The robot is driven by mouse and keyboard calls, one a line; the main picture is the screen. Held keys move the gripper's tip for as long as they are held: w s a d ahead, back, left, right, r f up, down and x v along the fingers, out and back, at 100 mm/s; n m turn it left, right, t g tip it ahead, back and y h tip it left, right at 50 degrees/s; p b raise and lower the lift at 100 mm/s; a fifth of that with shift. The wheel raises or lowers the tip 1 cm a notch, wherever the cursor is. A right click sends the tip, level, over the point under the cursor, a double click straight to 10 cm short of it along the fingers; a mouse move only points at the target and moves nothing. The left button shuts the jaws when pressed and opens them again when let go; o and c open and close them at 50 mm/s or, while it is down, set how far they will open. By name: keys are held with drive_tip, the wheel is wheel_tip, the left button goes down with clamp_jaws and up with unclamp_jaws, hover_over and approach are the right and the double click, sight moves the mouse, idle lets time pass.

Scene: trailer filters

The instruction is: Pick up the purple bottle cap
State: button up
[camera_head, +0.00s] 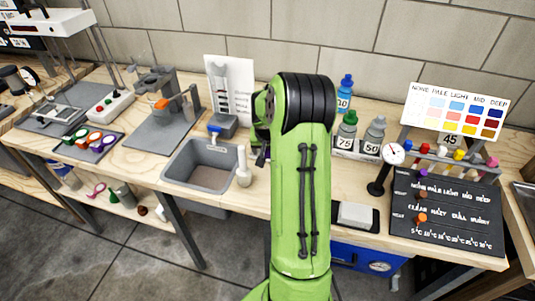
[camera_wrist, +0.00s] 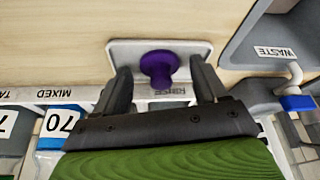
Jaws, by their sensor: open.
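In the wrist view, the purple bottle cap (camera_wrist: 158,66) stands on a small white tray (camera_wrist: 125,50) whose label is partly covered. My gripper (camera_wrist: 160,68) is open, with one dark finger on each side of the cap. I see gaps between the cap and both fingers; it is not held. In the head view, my green arm hides the cap, and only a dark bit of my gripper (camera_head: 262,152) shows at the arm's left side.
A grey sink (camera_head: 205,165), marked WASTE in the wrist view (camera_wrist: 265,45), lies beside the cap's tray. A white bottle (camera_head: 243,168) stands at the sink's right. Numbered bottles (camera_head: 346,130) stand behind my arm. A gauge (camera_head: 394,154) and black board (camera_head: 445,220) are at right.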

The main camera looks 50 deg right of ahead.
drive_tip(key=shift+c, duration=0.3)
drive_tip(key=c, duration=0.9)
drive_tip(key=shift+r, duration=0.15)
drive_tip(key=shift+c, duration=0.2)
